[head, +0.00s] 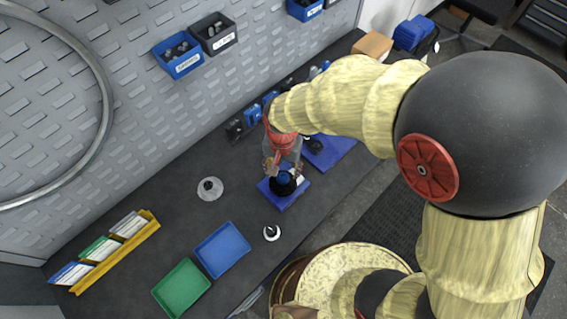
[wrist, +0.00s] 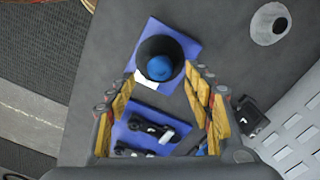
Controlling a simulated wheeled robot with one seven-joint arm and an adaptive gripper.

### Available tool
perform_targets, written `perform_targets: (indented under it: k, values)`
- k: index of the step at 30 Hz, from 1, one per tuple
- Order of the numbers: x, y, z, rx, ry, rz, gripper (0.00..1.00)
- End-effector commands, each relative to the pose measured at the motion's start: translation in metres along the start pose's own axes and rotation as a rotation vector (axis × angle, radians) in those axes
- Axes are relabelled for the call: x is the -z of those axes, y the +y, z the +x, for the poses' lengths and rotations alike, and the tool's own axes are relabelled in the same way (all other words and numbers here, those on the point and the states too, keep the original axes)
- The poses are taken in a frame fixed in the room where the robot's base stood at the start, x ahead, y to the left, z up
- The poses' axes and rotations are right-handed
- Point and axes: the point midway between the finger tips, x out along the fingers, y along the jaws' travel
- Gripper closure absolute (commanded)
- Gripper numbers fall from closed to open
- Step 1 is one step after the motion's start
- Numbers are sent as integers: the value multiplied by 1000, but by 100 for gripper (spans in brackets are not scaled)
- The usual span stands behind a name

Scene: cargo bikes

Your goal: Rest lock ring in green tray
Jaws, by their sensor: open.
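The green tray (head: 181,289) lies empty at the front left of the dark bench in the head view. A black round piece with a blue centre (head: 283,184) sits on a blue mat; it also shows in the wrist view (wrist: 160,60). I cannot tell for sure whether this is the lock ring. My gripper (head: 280,168) is above this piece, pointing down. In the wrist view my gripper (wrist: 162,84) is open, with nothing between its fingers, and the piece appears just beyond the fingertips. Contact cannot be told.
An empty blue tray (head: 222,249) lies beside the green one. A pale disc with a black centre (head: 210,188) and a smaller white round piece (head: 272,232) stand on the bench. A yellow rack (head: 118,250) is at left. Black tools lie on another blue mat (head: 330,150).

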Motion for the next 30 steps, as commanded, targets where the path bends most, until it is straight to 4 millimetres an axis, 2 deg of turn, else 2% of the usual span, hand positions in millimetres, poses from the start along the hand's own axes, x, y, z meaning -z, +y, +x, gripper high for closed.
perform_targets:
  k: [3, 10, 21, 30]
  values:
    - [-1, 1, 20, -3, -3, -1, 48]
    - [0, 0, 41, -1, -1, -1, 48]
    - [0, 0, 45, 0, 0, -2, 49]
    - [0, 0, 44, 1, 1, -2, 66]
